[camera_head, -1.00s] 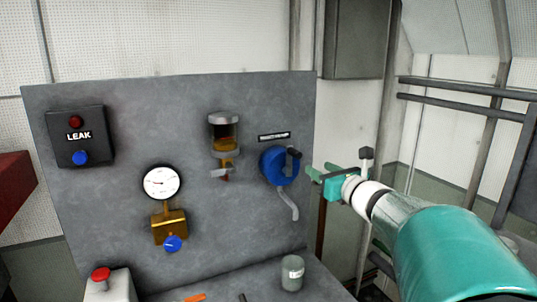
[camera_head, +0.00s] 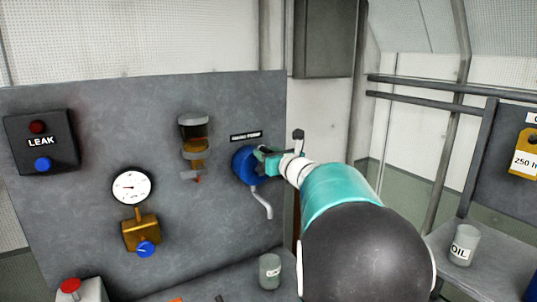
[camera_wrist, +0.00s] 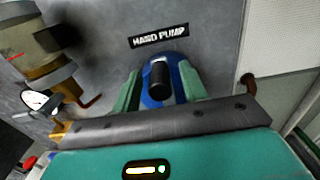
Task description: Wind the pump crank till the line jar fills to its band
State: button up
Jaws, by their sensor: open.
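The blue hand pump (camera_head: 244,165) is on the grey panel, with a bent grey spout (camera_head: 263,204) below it. Its black crank handle (camera_wrist: 160,77) points toward the wrist camera. My gripper (camera_wrist: 160,88) is open, with a green finger on either side of the handle; I cannot tell whether either touches it. In the head view my gripper (camera_head: 265,158) covers the handle. A small glass jar (camera_head: 270,272) with dark lettering stands on the bench below the spout. I see no amber liquid in it, and its band is too small to make out.
A sight bowl (camera_head: 194,134) with amber liquid hangs left of the pump. A gauge (camera_head: 132,187), a brass valve block (camera_head: 141,232) and a LEAK box (camera_head: 41,143) are farther left. An OIL jar (camera_head: 463,245) stands on a shelf at right.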

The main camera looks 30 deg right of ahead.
grip_shut()
jog(key=shift+d+m, duration=0.15)
jog(key=shift+m, duration=0.15)
jog(key=d+f+m, duration=0.3)
jog(key=f+m, duration=0.3)
jog(key=m, duration=0.6)
jog(key=d+f+m, duration=0.2)
jog(key=f+m, duration=0.3)
jog(key=m, duration=0.7)
jog(key=shift+s+d+f, duration=0.2)
jog(key=shift+d+f, duration=0.2)
